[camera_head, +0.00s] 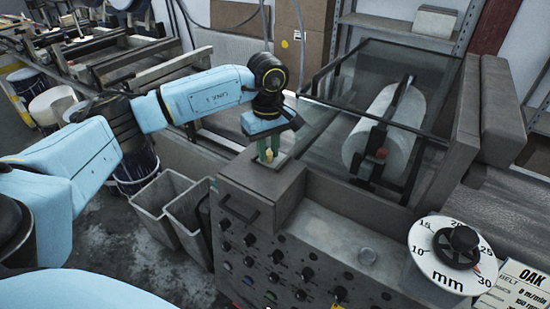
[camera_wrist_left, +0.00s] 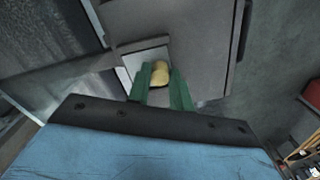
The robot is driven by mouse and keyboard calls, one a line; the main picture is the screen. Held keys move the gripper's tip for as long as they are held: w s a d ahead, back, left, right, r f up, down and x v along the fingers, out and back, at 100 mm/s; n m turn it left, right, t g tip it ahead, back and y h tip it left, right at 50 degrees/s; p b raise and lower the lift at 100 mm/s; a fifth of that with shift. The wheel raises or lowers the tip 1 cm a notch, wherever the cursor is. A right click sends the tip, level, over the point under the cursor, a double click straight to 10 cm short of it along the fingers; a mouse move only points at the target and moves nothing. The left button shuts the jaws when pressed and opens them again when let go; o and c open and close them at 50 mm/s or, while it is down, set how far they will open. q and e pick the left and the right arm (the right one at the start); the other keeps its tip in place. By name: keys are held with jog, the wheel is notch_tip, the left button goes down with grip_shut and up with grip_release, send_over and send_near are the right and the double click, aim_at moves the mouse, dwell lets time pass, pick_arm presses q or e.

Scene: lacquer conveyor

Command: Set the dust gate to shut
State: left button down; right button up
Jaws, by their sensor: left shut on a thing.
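The dust gate seems to be worked by a small yellowish knob (camera_head: 268,156) at the top of the grey machine cabinet. In the left wrist view the knob (camera_wrist_left: 160,73) sits between two green fingers, over a pale plate (camera_wrist_left: 130,67) let into the grey surface. My left gripper (camera_head: 267,155) points down at the cabinet top and is shut on this knob. Its fingertips (camera_wrist_left: 164,76) flank the knob on both sides. The gate itself and any open or shut marking cannot be made out. My right gripper is not in view.
The grey control panel (camera_head: 300,262) with several black knobs is below my left gripper. A glass hood (camera_head: 350,75) covers a white roller (camera_head: 392,125) to the right. A dial marked in mm (camera_head: 452,255) stands at front right. Grey bins (camera_head: 160,195) stand on the floor at left.

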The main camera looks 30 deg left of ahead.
aim_at(269, 152)
pick_arm(q)
jog(key=shift+w+r, duration=0.1)
jog(key=shift+r, duration=0.05)
jog(key=c, duration=1.3)
grip_release()
jog(key=shift+w, duration=0.2)
jog(key=shift+o, duration=0.2)
jog(key=shift+s, duration=0.1)
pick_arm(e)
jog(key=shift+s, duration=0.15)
pick_arm(q)
notch_tip(269, 152, up, 13)
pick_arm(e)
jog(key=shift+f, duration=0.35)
